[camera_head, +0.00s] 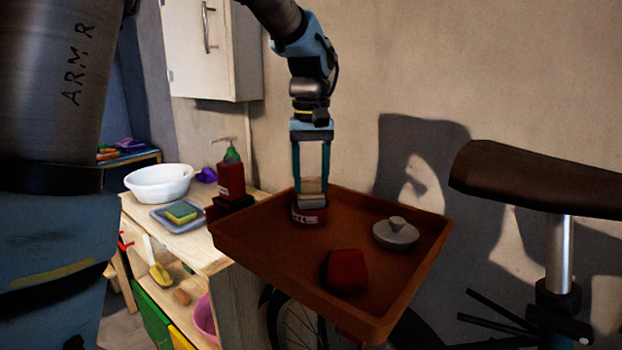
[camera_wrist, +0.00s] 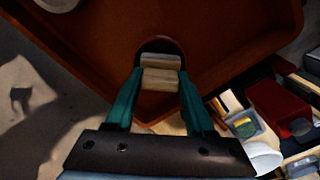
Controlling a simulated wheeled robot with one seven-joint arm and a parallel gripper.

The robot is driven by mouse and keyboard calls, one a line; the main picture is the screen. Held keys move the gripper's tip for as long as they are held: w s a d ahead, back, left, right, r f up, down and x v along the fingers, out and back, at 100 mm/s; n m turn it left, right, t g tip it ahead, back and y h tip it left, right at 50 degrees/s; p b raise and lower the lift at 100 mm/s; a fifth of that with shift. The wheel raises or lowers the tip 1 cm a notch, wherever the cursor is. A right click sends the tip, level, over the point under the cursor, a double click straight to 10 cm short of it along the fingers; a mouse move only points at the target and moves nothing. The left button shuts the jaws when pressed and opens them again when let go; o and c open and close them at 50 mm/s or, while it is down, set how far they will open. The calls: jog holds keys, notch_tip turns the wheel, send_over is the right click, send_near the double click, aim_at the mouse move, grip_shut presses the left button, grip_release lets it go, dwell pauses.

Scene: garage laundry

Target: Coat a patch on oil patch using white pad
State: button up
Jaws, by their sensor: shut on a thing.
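My gripper (camera_head: 311,182) points down over the brown tray and is shut on a pale block, likely the white pad (camera_head: 312,186). The pad's lower end is at a round red tin (camera_head: 310,216) with a white label; it appears inside the tin's mouth. In the wrist view, my gripper (camera_wrist: 160,82) holds the pale, beige-looking pad (camera_wrist: 160,76) at a dark round opening, the tin (camera_wrist: 160,43). The pad's lower face is hidden. I cannot make out an oil patch in either view.
The brown tray (camera_head: 240,237) also holds a pale knobbed lid (camera_head: 396,234) and a dark red block (camera_head: 346,271). A bicycle saddle (camera_head: 540,180) is at right. On the counter at left are a white bowl (camera_head: 158,183), a sponge (camera_head: 181,212) and a red pump bottle (camera_head: 231,178).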

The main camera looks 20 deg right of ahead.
aim_at(311, 178)
jog(key=shift+f, duration=0.6)
dwell(2.1)
notch_tip(311, 178, up, 7)
jog(key=p, duration=0.6)
jog(key=shift+r, duration=0.1)
dwell(0.8)
